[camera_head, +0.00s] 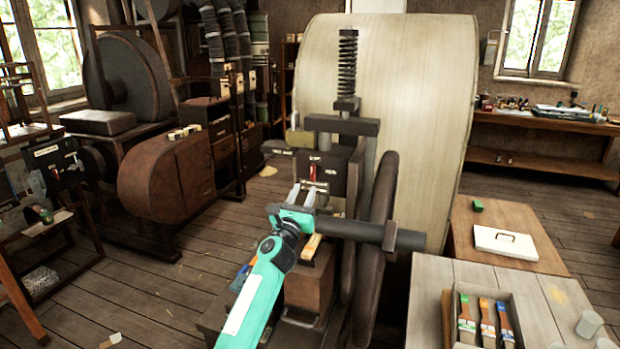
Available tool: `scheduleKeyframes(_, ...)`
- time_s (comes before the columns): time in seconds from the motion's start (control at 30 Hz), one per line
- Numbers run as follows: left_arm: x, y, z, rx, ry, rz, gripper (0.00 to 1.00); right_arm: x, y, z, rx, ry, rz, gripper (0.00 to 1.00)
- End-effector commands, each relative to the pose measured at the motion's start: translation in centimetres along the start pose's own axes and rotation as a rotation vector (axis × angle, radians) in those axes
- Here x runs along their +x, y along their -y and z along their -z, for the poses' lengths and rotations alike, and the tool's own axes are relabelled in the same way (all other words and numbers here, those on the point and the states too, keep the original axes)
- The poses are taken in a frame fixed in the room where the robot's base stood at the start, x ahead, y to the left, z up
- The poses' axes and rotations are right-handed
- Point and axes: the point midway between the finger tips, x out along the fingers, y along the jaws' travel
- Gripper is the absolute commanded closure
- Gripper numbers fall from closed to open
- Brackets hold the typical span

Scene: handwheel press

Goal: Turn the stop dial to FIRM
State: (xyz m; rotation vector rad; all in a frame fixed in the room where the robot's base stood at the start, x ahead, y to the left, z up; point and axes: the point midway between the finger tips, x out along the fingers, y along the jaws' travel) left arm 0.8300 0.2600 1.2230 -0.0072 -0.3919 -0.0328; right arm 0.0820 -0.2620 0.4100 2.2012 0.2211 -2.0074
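The press (340,127) stands in the middle of the camera_head view, with a dark frame and a coil spring on top. A small red part (312,173) shows on its dark front face, with pale marks beside it. It may belong to the stop dial, but the dial's outline and its setting are too small to read. My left gripper (302,193) is in front of this face, just below the red part, with its two pale fingers pointing up and apart. Nothing shows between them. I cannot tell whether they touch the press. My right gripper is not in view.
A large dark handwheel (380,215) and a thick horizontal shaft (370,232) are close to the right of my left gripper. A wooden block (311,247) is below it. A pale table (432,290) with a brush tray stands at right. Floor at left is partly clear.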

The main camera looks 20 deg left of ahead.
Motion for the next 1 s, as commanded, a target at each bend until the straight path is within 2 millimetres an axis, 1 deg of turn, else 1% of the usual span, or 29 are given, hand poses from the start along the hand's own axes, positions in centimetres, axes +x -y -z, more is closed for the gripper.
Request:
scheduleKeyframes(0.03,1.0,0.1,-0.1,-0.003,0.001,0.0,0.67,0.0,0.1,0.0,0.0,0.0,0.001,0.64)
scheduleKeyframes(0.2,3.6,0.1,-0.1,-0.004,0.001,0.0,0.67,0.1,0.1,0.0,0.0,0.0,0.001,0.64)
scheduleKeyframes(0.4,5.6,0.1,0.0,-0.001,0.0,0.0,0.67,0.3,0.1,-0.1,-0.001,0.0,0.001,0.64)
scheduleKeyframes(0.6,6.3,0.0,0.0,0.0,0.0,0.001,0.67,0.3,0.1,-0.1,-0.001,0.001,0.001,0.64)
scheduleKeyframes(0.83,6.3,0.1,0.0,0.001,0.0,0.001,0.67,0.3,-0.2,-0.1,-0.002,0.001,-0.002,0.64)
scheduleKeyframes(0.87,6.3,0.1,0.0,0.001,0.0,0.001,0.69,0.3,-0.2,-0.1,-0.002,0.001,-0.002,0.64)
scheduleKeyframes(0.9,6.3,0.1,0.0,0.001,0.0,0.001,0.77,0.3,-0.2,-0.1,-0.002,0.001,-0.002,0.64)
scheduleKeyframes(0.97,6.3,0.1,0.0,0.001,0.0,0.001,0.89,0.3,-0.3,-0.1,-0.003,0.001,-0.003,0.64)
scheduleKeyframes(1.0,6.3,0.1,0.0,0.001,0.0,0.001,0.97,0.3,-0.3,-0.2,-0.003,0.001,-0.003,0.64)
